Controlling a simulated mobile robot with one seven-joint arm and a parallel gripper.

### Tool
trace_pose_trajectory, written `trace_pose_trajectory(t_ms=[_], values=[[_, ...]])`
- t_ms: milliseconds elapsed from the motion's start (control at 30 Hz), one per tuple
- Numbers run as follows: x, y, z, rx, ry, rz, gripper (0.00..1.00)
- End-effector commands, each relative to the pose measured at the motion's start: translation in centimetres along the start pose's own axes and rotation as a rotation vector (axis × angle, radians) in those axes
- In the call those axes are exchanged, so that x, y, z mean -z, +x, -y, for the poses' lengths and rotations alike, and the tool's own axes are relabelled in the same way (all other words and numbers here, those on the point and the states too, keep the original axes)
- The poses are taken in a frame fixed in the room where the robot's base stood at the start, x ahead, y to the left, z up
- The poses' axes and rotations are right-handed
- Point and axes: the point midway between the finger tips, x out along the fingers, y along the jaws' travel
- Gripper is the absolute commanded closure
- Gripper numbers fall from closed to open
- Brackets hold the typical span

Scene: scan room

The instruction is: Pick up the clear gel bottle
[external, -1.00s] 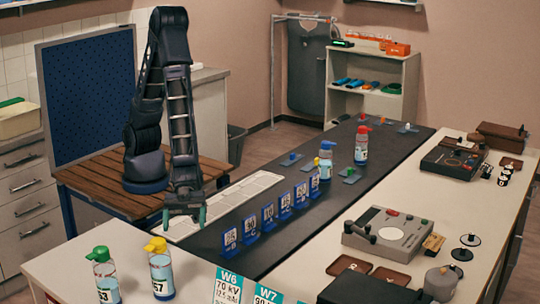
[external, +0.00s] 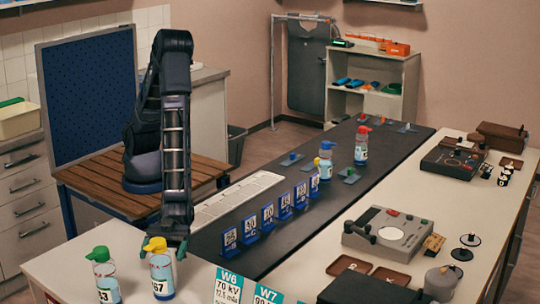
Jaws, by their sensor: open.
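Several clear bottles with coloured caps and pale blue labels are in view; I cannot tell which one is the gel bottle meant. A yellow-capped bottle (external: 162,278) and a green-capped bottle (external: 106,284) stand upright at the front left. My gripper (external: 165,244) is open and points down at the yellow cap. It overlaps the cap in the picture; whether they touch is unclear. The cap is partly hidden.
A row of blue numbered stands (external: 268,217) lines the dark strip (external: 310,222). Label cards (external: 228,287) stand at the front edge, right of the yellow-capped bottle. A grey device (external: 388,235) and dark trays sit on the right counter. A blue pegboard (external: 88,105) stands behind my arm.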

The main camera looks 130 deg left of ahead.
Motion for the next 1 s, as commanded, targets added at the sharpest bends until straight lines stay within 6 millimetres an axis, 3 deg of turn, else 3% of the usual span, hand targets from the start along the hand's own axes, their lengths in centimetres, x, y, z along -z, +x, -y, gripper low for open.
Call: trace_pose_trajectory(t_ms=[333,667,933,1000], values=[[-0.5,4.3,-0.1,0.0,-0.001,0.0,0.23],[-0.5,4.9,-0.1,0.0,-0.001,0.0,0.23],[-0.5,4.9,-0.1,0.0,-0.001,0.001,0.74],[-0.4,4.9,-0.1,0.0,0.0,0.0,0.79]])
